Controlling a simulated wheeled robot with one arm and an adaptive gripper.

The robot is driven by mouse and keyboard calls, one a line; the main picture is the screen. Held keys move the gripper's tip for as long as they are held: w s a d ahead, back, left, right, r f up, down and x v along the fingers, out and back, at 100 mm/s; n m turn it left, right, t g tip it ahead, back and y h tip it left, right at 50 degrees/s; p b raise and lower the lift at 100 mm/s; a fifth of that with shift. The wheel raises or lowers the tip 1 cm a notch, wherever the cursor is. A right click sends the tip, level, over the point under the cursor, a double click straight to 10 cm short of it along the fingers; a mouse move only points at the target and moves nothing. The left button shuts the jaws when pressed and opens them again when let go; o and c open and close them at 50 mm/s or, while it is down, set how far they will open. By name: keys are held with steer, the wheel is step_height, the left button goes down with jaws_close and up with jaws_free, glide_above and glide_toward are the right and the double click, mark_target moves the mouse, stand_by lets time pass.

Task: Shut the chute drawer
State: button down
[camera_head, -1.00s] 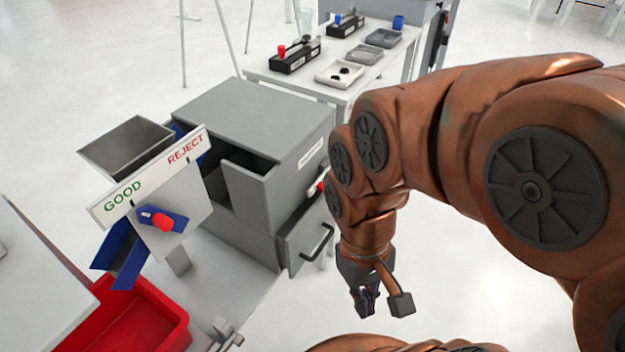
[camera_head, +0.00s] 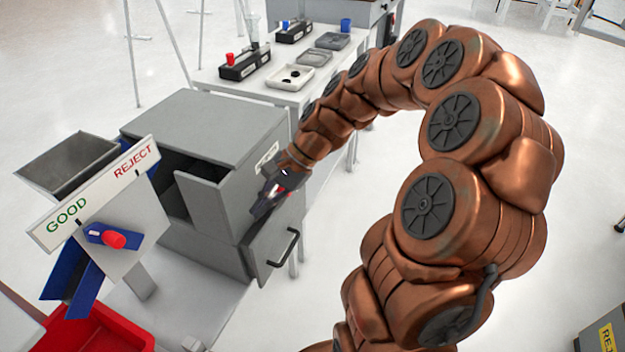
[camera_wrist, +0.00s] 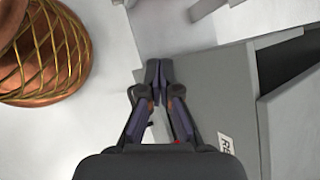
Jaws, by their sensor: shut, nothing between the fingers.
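The grey chute cabinet (camera_head: 215,125) stands left of my arm in the head view. Its lower drawer (camera_head: 262,238) has a black bar handle (camera_head: 284,248), and its front stands out from the cabinet body. My gripper (camera_head: 258,208) is by the cabinet's labelled side, above the drawer front; it hides part of that side and a red knob. In the wrist view my fingers (camera_wrist: 158,75) are shut and empty, seen over the edge of a grey panel (camera_wrist: 215,85) with a white label. I cannot tell whether they touch it.
A GOOD/REJECT sign (camera_head: 95,200) with a blue chute and red lever stands left, above a red bin (camera_head: 100,330). A white table (camera_head: 262,88) with trays stands behind. The floor right of the drawer is clear.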

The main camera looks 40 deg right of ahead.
steer(key=w+d+f+m+t+b, duration=0.1)
steer(key=w+d+f+m+t, duration=0.2)
steer(key=d, duration=0.5)
steer(key=w+d+f+m+t, duration=0.2)
steer(key=w+d+m, duration=0.2)
steer(key=d+m, duration=0.25)
steer(key=s+d+f+m+t+h, duration=0.15)
steer(key=d+f+m, duration=0.25)
steer(key=d, duration=0.4)
steer(key=d+f+m+t+h, duration=0.1)
steer(key=d+f+m+t, duration=0.15)
steer(key=d, duration=0.55)
steer(key=r+b+x, duration=0.1)
steer(key=b+x, duration=0.1)
steer(key=x, duration=1.1)
steer(key=shift+w+a+m+g, duration=0.2)
steer(key=shift+a+m+g, duration=0.1)
steer(key=shift+a, duration=0.15)
steer(key=shift+w+y, duration=0.1)
steer(key=shift+y, duration=0.15)
